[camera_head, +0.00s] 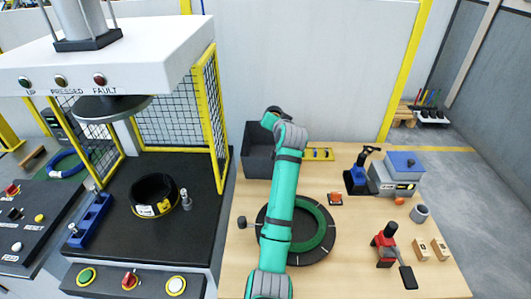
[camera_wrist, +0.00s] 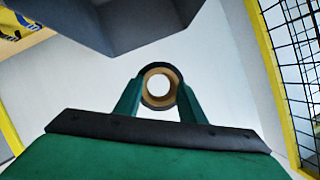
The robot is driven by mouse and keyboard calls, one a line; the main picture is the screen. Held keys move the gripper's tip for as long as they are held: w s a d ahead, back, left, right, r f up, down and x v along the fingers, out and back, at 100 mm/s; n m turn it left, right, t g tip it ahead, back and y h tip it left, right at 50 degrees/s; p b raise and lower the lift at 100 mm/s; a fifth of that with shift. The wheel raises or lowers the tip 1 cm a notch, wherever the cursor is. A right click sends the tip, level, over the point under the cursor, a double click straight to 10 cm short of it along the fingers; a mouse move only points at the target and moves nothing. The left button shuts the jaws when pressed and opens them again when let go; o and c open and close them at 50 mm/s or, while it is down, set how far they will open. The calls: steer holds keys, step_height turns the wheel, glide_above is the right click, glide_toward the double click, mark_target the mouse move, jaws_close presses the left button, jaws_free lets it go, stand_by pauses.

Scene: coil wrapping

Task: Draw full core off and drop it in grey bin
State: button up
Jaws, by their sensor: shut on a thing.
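My gripper (camera_wrist: 160,100) is shut on the full core (camera_wrist: 146,98) in the wrist view. The core is a round ring with a dark outside and a tan inside, seen end-on with pale light through its hole. The grey bin (camera_head: 253,160) stands at the back left of the wooden table in the head view. My green arm reaches over the table to its right edge and covers part of it. A dark grey block, seemingly the bin (camera_wrist: 130,22), shows at the top of the wrist view, apart from the core.
A black ring with a green inner band (camera_head: 328,232) lies on the table under my arm. A yellow tray (camera_head: 319,154), a blue-topped box (camera_head: 405,163) and a red-and-black tool (camera_head: 386,245) are to the right. The caged press (camera_head: 208,120) stands left.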

steer(key=shift+a+f, duration=0.15)
steer(key=shift+f, duration=1.75)
steer(key=o, duration=1.2)
steer(key=shift+o, duration=0.2)
steer(key=shift+s, duration=0.1)
steer(key=v, duration=1)
steer(key=shift+s+r, duration=0.2)
steer(key=shift+s, duration=0.05)
